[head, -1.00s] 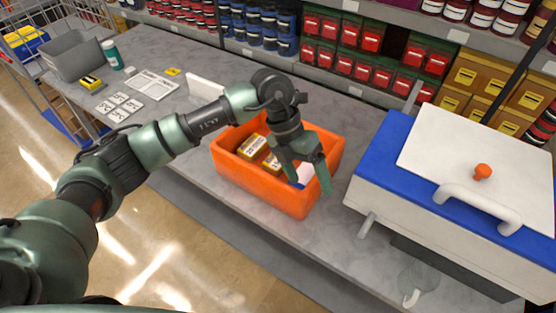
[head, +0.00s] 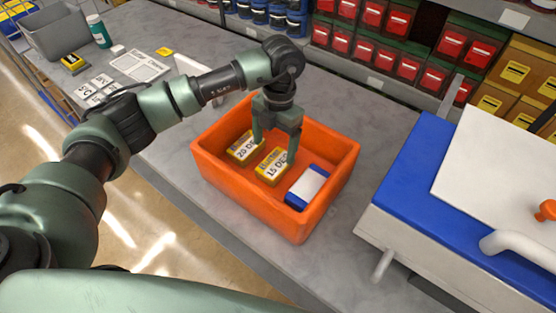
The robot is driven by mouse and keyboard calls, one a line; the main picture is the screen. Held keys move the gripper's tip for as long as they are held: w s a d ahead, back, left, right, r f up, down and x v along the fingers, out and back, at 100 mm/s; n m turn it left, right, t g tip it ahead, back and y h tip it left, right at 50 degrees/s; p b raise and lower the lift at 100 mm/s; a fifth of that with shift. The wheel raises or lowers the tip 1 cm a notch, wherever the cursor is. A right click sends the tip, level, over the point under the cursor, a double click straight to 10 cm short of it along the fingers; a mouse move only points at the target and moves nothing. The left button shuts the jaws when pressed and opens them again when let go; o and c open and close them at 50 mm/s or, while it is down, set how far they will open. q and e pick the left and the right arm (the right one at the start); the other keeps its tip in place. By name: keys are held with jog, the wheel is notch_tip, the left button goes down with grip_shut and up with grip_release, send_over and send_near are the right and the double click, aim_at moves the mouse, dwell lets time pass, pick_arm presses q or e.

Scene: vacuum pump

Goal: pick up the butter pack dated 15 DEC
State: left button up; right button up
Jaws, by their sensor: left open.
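The butter pack marked 15 DEC (head: 272,168) lies in the orange crate (head: 262,207), a yellow pack with a white label. A similar pack marked 20 DEC (head: 241,148) lies to its left. A white and blue box (head: 308,187) lies to its right. My left gripper (head: 274,155) is open and points down over the crate. Its fingers straddle the 15 DEC pack in the picture; I cannot tell whether they touch it. My right gripper is out of view.
The crate stands on a grey counter (head: 330,255). A white and blue vacuum machine (head: 400,200) stands to the right. A grey bin (head: 62,32), a green bottle (head: 98,32), a yellow pack (head: 74,63), and cards lie at the far left. Stocked shelves stand behind.

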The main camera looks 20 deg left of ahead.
aim_at(275, 162)
pick_arm(q)
jog(key=shift+s+d+f+p, duration=0.2)
jog(key=shift+s+f+p, duration=0.2)
jog(key=shift+f+p, duration=0.25)
jog(key=shift+s+d+f+p, duration=0.15)
jog(key=shift+s+f+p, duration=0.25)
jog(key=shift+f+p, duration=0.2)
notch_tip(275, 162, down, 2)
jog(key=shift+w+f+p, duration=0.1)
jog(key=shift+f+p, duration=0.15)
jog(key=shift+p, duration=0.1)
jog(key=shift+f, duration=0.35)
jog(key=c, duration=1.7)
jog(key=shift+c, duration=0.2)
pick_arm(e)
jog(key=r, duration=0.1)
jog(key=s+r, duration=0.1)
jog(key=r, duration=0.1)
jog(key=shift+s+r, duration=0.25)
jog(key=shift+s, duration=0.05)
